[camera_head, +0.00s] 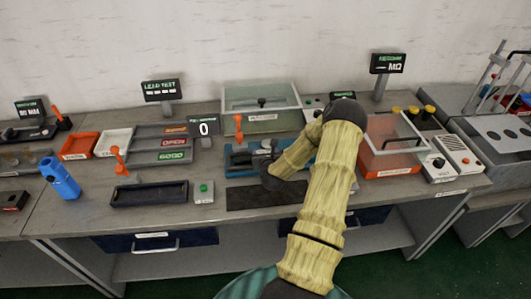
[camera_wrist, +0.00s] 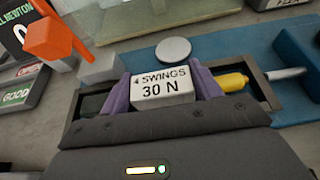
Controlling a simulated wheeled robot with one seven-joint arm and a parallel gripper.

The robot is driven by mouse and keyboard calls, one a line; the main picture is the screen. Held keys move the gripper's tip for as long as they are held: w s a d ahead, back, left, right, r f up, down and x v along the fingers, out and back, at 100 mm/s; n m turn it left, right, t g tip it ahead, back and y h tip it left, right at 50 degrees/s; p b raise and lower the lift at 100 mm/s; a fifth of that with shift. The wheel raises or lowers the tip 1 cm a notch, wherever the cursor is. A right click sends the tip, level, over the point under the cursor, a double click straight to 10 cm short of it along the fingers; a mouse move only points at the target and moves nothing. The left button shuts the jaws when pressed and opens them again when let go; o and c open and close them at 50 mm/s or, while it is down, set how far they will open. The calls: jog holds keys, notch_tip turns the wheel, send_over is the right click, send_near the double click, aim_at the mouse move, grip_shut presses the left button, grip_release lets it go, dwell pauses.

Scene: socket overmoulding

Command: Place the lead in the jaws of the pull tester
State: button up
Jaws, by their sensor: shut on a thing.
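A yellow part (camera_wrist: 233,81) shows beyond the right finger, with a grey metal rod (camera_wrist: 285,74) farther right; I cannot tell whether these join the block. The held piece is over or in a blue station (camera_wrist: 220,48), apparently the pull tester. In the head view this blue station (camera_head: 238,163) is partly hidden by my arm and gripper (camera_head: 275,180). Its jaws are not clearly visible.
An orange lever (camera_wrist: 55,42) stands close at the left in the wrist view. A clear-lidded box (camera_head: 262,100) is behind the station. A black tray (camera_head: 150,194), a green-button box (camera_head: 204,190) and a blue cylinder (camera_head: 60,180) are at the left. A dark mat (camera_head: 255,197) lies bare in front.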

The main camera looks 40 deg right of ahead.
jog(key=shift+r, duration=0.1)
jog(key=o, duration=1)
jog(key=shift+s, duration=0.1)
jog(key=b+v, duration=0.1)
jog(key=v, duration=1)
jog(key=shift+s+a+r, duration=0.1)
jog(key=shift+s+a, duration=0.15)
jog(key=shift+s, duration=0.1)
